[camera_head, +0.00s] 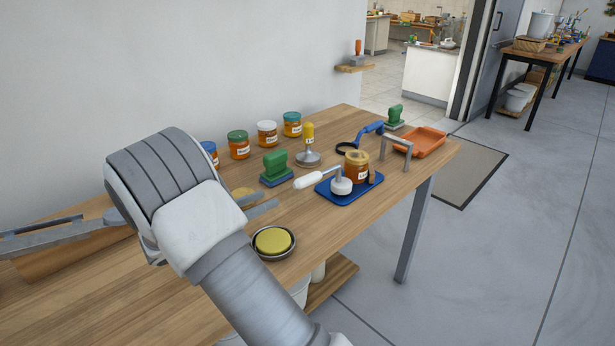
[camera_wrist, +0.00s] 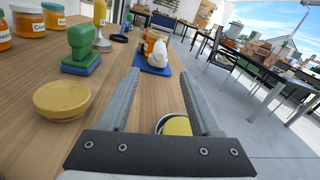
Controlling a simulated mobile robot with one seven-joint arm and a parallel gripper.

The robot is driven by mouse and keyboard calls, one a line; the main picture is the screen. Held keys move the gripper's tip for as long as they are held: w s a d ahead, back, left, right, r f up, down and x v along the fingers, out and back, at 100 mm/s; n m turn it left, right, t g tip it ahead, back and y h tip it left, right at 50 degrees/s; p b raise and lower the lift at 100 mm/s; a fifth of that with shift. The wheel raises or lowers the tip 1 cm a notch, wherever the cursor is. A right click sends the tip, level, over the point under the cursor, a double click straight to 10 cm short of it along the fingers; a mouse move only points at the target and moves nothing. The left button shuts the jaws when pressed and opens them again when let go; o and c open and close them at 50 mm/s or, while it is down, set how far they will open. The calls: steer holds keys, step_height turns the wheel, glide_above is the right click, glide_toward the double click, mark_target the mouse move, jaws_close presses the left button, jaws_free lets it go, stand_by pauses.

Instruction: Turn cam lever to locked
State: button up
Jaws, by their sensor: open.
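My gripper (camera_head: 263,200) is open and empty above the wooden table; in the wrist view its two fingers (camera_wrist: 159,76) stand wide apart. Ahead of them is a blue tray (camera_head: 322,190) holding an amber jar (camera_head: 357,168) and a white round-based piece (camera_head: 341,186) with a white handle (camera_head: 309,181) pointing left. This white piece also shows in the wrist view (camera_wrist: 158,55), apart from the fingers. Behind the tray lies a blue-handled tool (camera_head: 369,129) with a black ring (camera_head: 345,148). I cannot tell which part is the cam lever or its setting.
A yellow disc (camera_head: 272,241) in a dark-rimmed bowl is near the table's front edge. A yellow round piece (camera_wrist: 62,98) and a green-handled block (camera_head: 275,163) are left of the fingers. Several honey jars (camera_head: 238,145) line the wall. A grey arch (camera_head: 397,145) and orange tray (camera_head: 420,142) are farther right.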

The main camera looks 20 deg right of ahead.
mark_target(318, 173)
steer(key=b+x, duration=0.3)
steer(key=x, duration=1.4)
steer(key=shift+w+d+b, duration=0.1)
steer(key=shift+d+b, duration=0.1)
steer(key=shift+b, duration=0.15)
steer(key=shift+c, duration=0.2)
jaws_close()
stand_by(0.3)
